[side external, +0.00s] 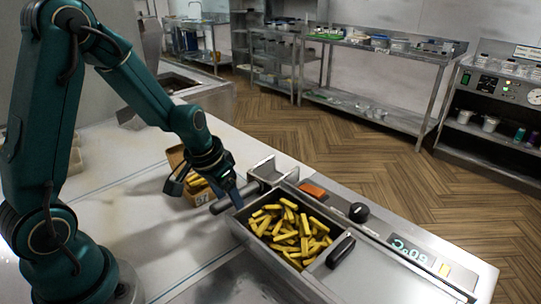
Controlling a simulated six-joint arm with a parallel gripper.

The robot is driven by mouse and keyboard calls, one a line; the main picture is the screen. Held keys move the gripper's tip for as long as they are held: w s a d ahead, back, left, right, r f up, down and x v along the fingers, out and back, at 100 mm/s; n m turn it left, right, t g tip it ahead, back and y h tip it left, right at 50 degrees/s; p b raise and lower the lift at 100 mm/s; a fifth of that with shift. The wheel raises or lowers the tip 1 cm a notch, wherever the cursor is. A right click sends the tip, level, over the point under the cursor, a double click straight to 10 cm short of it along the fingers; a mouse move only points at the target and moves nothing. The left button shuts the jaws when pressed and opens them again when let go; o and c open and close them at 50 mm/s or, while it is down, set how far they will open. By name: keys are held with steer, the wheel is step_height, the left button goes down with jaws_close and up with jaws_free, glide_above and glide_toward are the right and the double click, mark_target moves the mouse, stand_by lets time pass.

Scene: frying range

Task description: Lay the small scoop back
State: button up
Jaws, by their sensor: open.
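My gripper (206,188) is open, pointing down, with its fingers spread left and right in front of a cardboard box. A dark cylindrical handle (222,204) lies just below and right of the fingers, by the left corner of the fries bin. It seems to belong to the small scoop, but the right finger partly hides the join. A metal piece (275,171) with raised sides sits behind the bin; I cannot tell if it is the scoop's pan or a holder. I see no clear contact between the fingers and the handle.
A metal bin (243,229) holds many yellow fries, with a black grip (341,251) at its right. The cardboard box (176,158) stands close behind my gripper. A control panel (420,258) with a black knob (358,212) runs along the right.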

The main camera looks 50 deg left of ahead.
steer(key=shift+r, duration=0.1)
steer(key=shift+v, duration=2.5)
